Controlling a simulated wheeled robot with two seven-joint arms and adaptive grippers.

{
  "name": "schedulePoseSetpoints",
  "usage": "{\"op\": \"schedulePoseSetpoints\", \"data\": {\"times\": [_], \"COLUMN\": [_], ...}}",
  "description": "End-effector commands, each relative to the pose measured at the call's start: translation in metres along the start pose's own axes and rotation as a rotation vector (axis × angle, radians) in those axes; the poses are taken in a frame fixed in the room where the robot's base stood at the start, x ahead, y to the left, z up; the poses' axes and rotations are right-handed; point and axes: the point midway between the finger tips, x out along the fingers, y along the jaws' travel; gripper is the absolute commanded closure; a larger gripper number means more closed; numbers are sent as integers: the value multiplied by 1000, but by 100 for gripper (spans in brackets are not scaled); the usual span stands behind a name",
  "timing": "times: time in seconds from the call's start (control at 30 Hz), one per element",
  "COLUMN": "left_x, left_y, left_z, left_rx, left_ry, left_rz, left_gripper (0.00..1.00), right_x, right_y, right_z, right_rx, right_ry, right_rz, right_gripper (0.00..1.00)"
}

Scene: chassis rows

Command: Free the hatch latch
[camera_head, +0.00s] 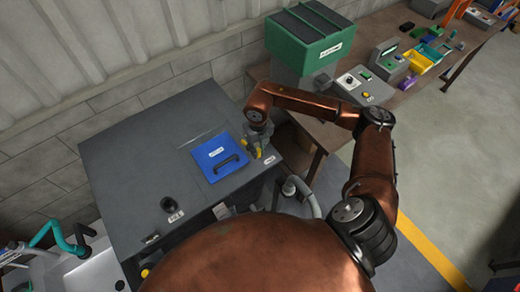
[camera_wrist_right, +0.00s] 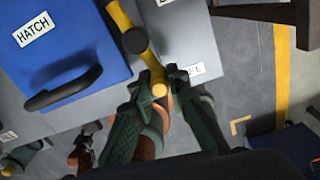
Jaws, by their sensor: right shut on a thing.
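The blue hatch (camera_head: 220,155) with a dark handle lies closed on top of a grey cabinet; its label reads HATCH in the right wrist view (camera_wrist_right: 75,45). The yellow latch lever (camera_wrist_right: 149,58) with a dark round pivot (camera_wrist_right: 135,40) sits beside the hatch's edge; in the head view only bits of yellow show at the hatch's right (camera_head: 259,152). My right gripper (camera_head: 260,146) is over the latch. In the wrist view its green fingers (camera_wrist_right: 163,98) are closed around the lever's near end. My left gripper is not in view.
A wooden bench (camera_head: 425,80) at the right holds a green bin (camera_head: 308,38), control boxes and coloured trays. A sink with a teal hose (camera_head: 55,235) stands at lower left.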

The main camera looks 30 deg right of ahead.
Motion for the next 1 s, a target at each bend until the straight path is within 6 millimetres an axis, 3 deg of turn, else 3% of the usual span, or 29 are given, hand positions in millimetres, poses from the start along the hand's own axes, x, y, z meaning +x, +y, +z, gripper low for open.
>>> {"op": "schedulePoseSetpoints", "data": {"times": [0.4, 0.93, 0.97, 1.0], "left_x": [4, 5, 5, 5], "left_y": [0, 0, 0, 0], "left_z": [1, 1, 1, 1], "left_rx": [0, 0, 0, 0], "left_ry": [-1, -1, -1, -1], "left_rz": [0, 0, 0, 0], "left_gripper": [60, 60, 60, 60], "right_x": [-2, -2, -2, -2], "right_y": [7, 9, 9, 9], "right_z": [1, 1, 1, 1], "right_rx": [186, 210, 210, 209], "right_ry": [-9, -9, -9, -9], "right_rz": [-2, -1, -1, -1], "right_gripper": [100, 100, 84, 82]}}
